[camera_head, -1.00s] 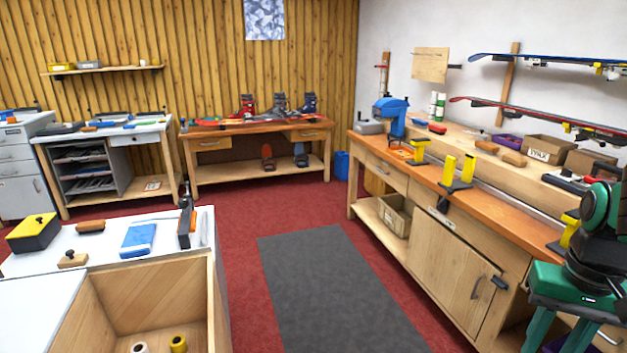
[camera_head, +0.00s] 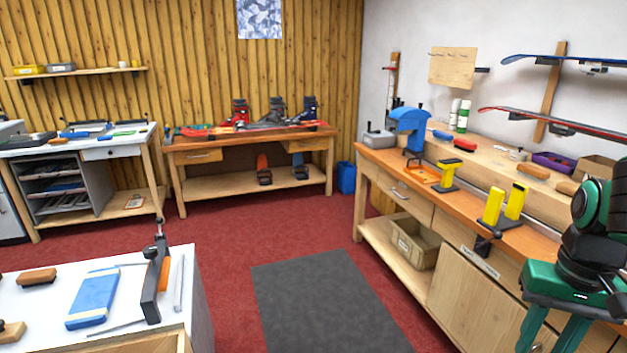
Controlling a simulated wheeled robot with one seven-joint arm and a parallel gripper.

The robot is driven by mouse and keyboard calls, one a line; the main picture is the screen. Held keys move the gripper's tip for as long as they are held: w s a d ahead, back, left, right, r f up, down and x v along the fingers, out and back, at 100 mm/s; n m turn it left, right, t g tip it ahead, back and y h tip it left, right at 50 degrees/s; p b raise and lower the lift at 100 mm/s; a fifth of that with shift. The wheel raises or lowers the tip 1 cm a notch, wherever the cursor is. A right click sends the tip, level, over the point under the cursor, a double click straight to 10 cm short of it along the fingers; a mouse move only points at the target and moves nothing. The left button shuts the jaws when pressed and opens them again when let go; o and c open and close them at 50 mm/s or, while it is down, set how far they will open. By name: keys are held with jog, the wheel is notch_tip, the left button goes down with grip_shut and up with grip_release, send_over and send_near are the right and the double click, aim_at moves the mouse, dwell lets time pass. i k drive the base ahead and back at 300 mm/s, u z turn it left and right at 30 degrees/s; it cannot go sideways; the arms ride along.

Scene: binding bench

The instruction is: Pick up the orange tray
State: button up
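A small orange tray (camera_head: 421,175) lies on the wooden bench along the right wall, just in front of the foot of a blue press-like machine (camera_head: 408,125). It is small in the view, and I cannot make out what lies in it. A yellow clamp (camera_head: 447,177) stands just right of it. My arm shows at the right edge in green and black. My gripper is not clearly visible, and no fingertips can be made out.
A grey mat (camera_head: 320,305) lies on the open red floor before the right bench (camera_head: 375,155). A white-topped table (camera_head: 45,300) with tools stands at the near left. A blue bin (camera_head: 346,177) stands by the back bench (camera_head: 215,145). A box (camera_head: 415,243) sits on the lower shelf.

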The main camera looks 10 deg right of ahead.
aim_at(424, 169)
jog(key=i, duration=2.75)
jog(key=z, duration=1.15)
jog(key=i, duration=0.5)
jog(key=u, duration=0.05)
